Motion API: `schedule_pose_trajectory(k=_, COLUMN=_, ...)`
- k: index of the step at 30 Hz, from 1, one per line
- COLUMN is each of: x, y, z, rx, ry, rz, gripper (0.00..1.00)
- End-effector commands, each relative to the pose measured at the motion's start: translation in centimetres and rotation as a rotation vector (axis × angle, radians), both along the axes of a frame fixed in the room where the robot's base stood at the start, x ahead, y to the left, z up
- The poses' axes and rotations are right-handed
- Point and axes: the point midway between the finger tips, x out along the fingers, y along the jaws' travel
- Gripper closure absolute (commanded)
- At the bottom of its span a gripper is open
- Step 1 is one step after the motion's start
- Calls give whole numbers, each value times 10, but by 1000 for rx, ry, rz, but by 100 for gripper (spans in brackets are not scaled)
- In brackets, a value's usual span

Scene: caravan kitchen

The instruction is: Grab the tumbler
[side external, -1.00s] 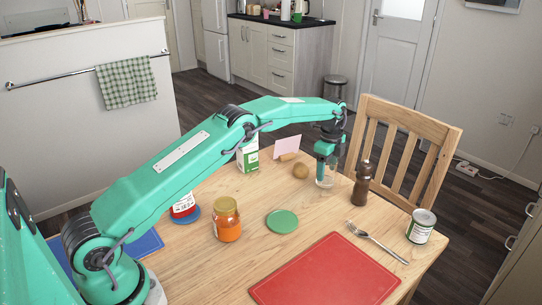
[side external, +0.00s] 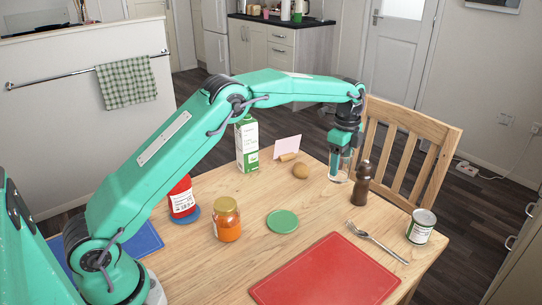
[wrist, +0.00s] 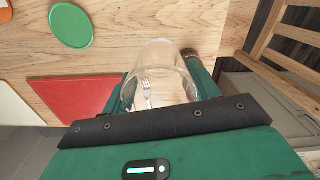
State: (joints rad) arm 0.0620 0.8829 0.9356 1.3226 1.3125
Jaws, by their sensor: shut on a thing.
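The clear glass tumbler (side external: 337,174) is between the fingers of my gripper (side external: 343,167), at the far side of the table beside the dark pepper mill. My gripper is shut on it, with a finger on each side of the glass. In the wrist view the tumbler (wrist: 158,58) shows its clear rounded end beyond the green fingers of my gripper (wrist: 167,82). The tumbler appears to be held a little above the table. The fingers hide part of its wall.
The pepper mill (side external: 362,184) stands close right of the tumbler, with a wooden chair (side external: 425,150) behind. A potato-like brown item (side external: 300,171), a green-and-white carton (side external: 247,147) and an orange jar (side external: 227,220) stand left. A green disc (side external: 282,221), fork (side external: 376,242), red board (side external: 327,272) and can (side external: 420,227) lie nearer.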

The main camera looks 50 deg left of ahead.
Motion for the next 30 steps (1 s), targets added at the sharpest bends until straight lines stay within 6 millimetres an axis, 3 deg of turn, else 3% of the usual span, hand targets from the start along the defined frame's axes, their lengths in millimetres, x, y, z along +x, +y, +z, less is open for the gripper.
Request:
schedule_pose_trajectory(k=9, x=-12, y=-24, z=17, rx=0, ry=-2, rz=0, gripper=71)
schedule_pose_trajectory(k=30, x=-13, y=-25, z=18, rx=0, ry=-1, rz=0, gripper=71)
